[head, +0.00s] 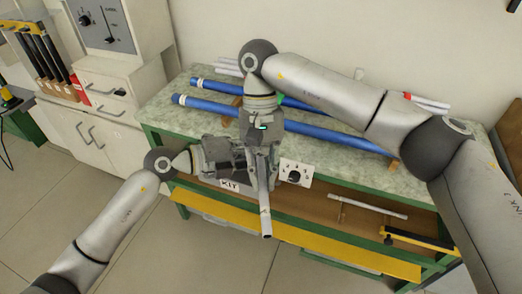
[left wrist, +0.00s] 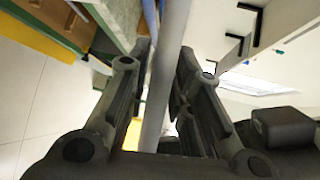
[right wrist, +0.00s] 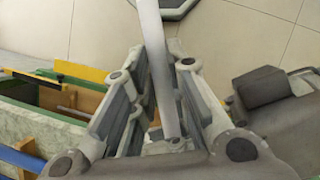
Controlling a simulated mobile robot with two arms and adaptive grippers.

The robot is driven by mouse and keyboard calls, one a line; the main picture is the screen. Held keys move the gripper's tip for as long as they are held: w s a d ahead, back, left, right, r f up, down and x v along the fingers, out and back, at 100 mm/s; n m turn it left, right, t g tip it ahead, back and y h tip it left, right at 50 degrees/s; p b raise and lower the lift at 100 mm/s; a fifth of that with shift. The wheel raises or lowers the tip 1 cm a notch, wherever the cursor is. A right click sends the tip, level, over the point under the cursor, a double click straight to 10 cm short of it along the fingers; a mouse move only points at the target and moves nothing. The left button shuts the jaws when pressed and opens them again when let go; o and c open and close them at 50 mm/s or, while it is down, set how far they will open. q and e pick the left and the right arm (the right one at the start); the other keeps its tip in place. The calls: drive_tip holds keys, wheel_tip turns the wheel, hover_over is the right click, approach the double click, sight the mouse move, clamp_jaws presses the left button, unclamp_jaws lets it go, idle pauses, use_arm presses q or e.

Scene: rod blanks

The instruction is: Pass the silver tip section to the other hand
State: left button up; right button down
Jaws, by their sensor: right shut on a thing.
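The silver tip section (head: 265,212) is a slim, pale tube hanging below the two grippers in front of the bench, its lower end free. My right gripper (head: 264,166) reaches down from above and is shut on it; the tube runs between its fingers in the right wrist view (right wrist: 165,85). My left gripper (head: 246,155) comes in from the left, right up against the right gripper. In the left wrist view the tube (left wrist: 167,85) passes between its open fingers, with a gap visible beside it. The tube's upper part is hidden in the head view.
Blue rods (head: 210,106) lie along the bench top (head: 160,112), with white rods (head: 430,104) behind. A pale rod (head: 375,206) and a yellow-and-black piece (head: 420,240) are in the open front shelf. A knob panel (head: 297,173) is beside the grippers. The floor in front is clear.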

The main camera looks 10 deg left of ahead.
drive_tip(key=c, duration=1.3)
unclamp_jaws()
